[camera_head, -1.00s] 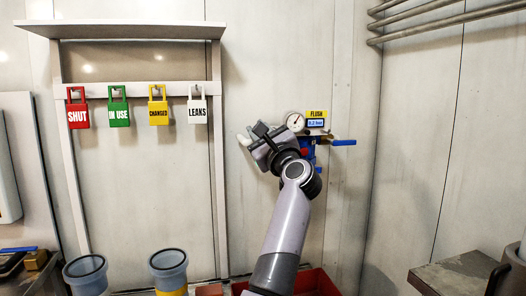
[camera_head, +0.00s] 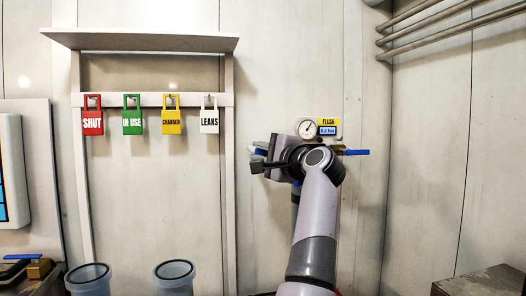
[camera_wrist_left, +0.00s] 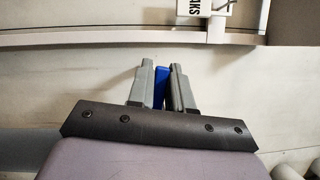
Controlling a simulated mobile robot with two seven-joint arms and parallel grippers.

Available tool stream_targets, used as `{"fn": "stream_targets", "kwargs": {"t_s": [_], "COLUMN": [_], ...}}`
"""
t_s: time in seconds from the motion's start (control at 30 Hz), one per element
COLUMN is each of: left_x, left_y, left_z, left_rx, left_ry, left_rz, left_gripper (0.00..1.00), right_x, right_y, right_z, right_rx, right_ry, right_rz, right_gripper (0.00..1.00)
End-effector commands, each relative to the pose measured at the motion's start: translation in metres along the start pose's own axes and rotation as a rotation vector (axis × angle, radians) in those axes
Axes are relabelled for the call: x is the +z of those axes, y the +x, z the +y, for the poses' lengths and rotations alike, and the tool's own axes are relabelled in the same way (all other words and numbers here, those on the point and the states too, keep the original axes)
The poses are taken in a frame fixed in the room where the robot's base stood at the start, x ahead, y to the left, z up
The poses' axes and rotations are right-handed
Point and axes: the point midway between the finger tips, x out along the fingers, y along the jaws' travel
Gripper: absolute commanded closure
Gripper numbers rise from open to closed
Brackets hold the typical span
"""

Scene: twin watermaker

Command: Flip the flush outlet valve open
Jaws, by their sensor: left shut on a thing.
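My left gripper (camera_wrist_left: 162,100) is shut on a blue handle (camera_wrist_left: 160,84). In the left wrist view the handle shows as a blue strip between the two grey fingers. In the head view my left gripper (camera_head: 258,158) is at the wall, left of the round gauge (camera_head: 307,128). The yellow FLUSH label (camera_head: 328,122) is beside the gauge. A second blue lever (camera_head: 356,152) points right from behind my arm and is apart from the fingers. The valve body is mostly hidden behind my wrist. My right gripper is not in view.
Red, green, yellow and white tags (camera_head: 209,119) hang from a rail at the left. Two grey open cylinders (camera_head: 174,270) stand low at the left. Pipes (camera_head: 430,30) run along the upper right wall. A dark-topped bench (camera_head: 480,283) is at the lower right.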

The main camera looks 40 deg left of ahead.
Motion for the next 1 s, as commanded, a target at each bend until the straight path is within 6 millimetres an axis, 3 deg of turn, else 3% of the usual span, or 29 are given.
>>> {"fn": "stream_targets", "kwargs": {"t_s": [0.4,0.9,0.93,1.0], "left_x": [-0.0014,-0.0015,-0.0015,-0.0015], "left_y": [-0.0008,-0.0008,-0.0008,-0.0008], "left_z": [0.0089,0.0102,0.0102,0.0101], "left_rx": [0.068,0.077,0.077,0.076], "left_ry": [-0.153,-0.171,-0.171,-0.170], "left_rz": [0.001,0.001,0.001,0.001], "left_gripper": [1.00,1.00,0.74,0.74], "right_x": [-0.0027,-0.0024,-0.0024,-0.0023], "right_y": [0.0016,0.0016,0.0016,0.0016], "right_z": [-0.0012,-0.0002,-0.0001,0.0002], "right_rx": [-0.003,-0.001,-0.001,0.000], "right_ry": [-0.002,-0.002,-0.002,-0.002], "right_rz": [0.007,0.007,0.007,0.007], "right_gripper": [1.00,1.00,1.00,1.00]}}
